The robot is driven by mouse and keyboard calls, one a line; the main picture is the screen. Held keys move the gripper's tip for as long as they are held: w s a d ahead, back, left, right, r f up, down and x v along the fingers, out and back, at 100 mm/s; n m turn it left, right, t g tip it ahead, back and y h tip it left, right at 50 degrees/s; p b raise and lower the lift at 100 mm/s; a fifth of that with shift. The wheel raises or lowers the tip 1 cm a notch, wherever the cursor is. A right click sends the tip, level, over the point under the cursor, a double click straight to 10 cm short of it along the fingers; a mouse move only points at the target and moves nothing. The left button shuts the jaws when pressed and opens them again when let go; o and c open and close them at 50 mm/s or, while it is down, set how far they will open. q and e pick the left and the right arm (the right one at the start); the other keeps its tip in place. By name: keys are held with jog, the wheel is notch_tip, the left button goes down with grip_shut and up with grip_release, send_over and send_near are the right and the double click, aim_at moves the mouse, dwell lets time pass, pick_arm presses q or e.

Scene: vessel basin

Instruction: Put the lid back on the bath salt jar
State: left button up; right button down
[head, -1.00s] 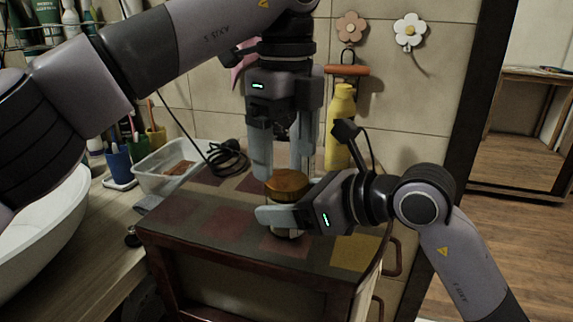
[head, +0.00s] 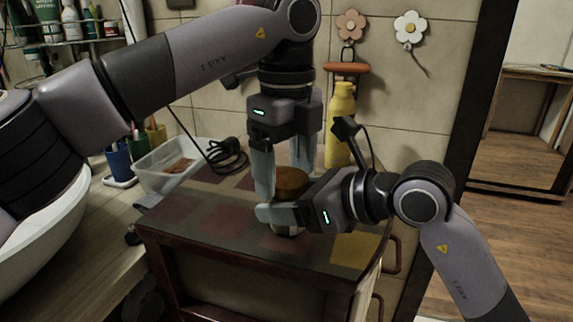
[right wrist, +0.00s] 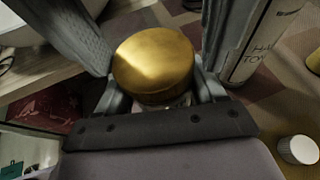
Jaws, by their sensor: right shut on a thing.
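The bath salt jar (head: 288,231) stands on the cabinet top, mostly hidden by my right gripper (head: 285,212), which is shut on it. The round golden-brown lid (head: 292,180) rests on top of the jar and looks about level. In the right wrist view the lid (right wrist: 153,62) covers the jar's mouth, so I cannot tell how firmly it sits. My left gripper (head: 284,175) points down from above, its fingers apart on either side of the lid. The left gripper's fingers also show beside the lid in the right wrist view.
A yellow bottle (head: 339,125) stands close behind the grippers. A clear plastic tub (head: 165,172) and a coiled black cable (head: 227,157) lie at the back left. A white basin (head: 45,230) is at the left. The cabinet top's front (head: 225,235) is clear.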

pick_arm(q)
jog(key=shift+o, duration=0.2)
jog(key=shift+r, duration=2.3)
jog(key=shift+c, duration=0.4)
jog(key=shift+r, duration=0.1)
jog(key=shift+s+r, duration=0.1)
jog(key=shift+r, duration=1.55)
jog(key=shift+f, duration=0.1)
jog(key=shift+f, duration=3.95)
